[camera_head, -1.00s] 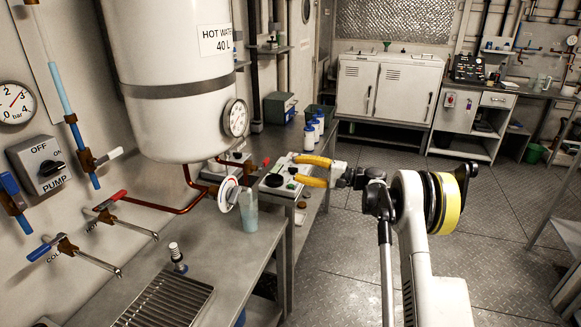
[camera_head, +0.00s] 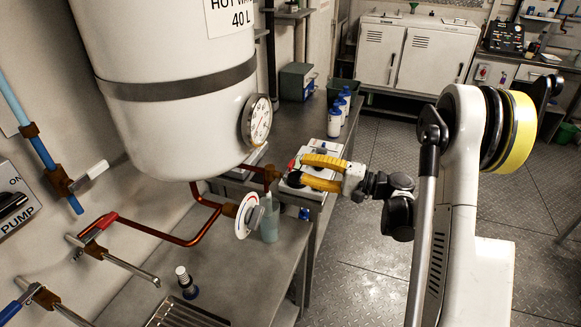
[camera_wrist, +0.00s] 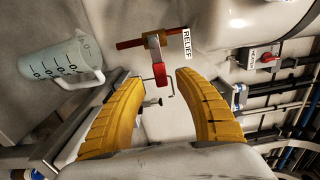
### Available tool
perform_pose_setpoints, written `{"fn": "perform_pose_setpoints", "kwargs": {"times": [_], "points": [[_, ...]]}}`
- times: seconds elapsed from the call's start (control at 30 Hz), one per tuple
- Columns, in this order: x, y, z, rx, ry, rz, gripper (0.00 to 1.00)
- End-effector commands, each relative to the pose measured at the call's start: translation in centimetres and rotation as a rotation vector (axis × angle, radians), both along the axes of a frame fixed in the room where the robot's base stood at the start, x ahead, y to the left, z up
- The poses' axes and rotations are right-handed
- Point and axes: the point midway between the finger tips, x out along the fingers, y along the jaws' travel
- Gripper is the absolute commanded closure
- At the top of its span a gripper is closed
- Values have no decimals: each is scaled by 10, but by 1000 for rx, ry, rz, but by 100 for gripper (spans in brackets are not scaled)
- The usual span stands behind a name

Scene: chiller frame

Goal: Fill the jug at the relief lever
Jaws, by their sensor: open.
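The jug (camera_head: 270,222), pale and translucent, stands on the counter below the hot water tank, partly behind a round white dial. In the wrist view the jug (camera_wrist: 62,66) shows at left with dark scale marks and a handle; I cannot tell whether it holds water. The relief lever (camera_wrist: 160,72), with a red grip on a brass valve, is ahead of my fingers beside a RELIEF label (camera_wrist: 187,43). My gripper (camera_head: 300,171) has two yellow fingers, open and empty, just right of the tank's lower pipework. The lever's red grip appears between the fingertips in the wrist view, apparently untouched.
The large white tank (camera_head: 165,100) with a gauge (camera_head: 257,120) overhangs the counter. Copper pipe (camera_head: 175,238) and taps with red and blue handles lie at left. Several blue-and-white bottles (camera_head: 335,120) stand behind my gripper. The floor at right is open.

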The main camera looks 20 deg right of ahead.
Motion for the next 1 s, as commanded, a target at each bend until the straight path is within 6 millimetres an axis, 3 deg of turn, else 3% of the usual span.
{"fn": "perform_pose_setpoints", "kwargs": {"times": [0.23, 0.63, 0.77, 1.0], "points": [[21, 30, -1, 0, 0, 1, 60], [27, 36, 0, 0, 0, -1, 61], [27, 36, 0, 0, 0, -1, 100], [27, 36, 0, 0, 0, -1, 100]]}}
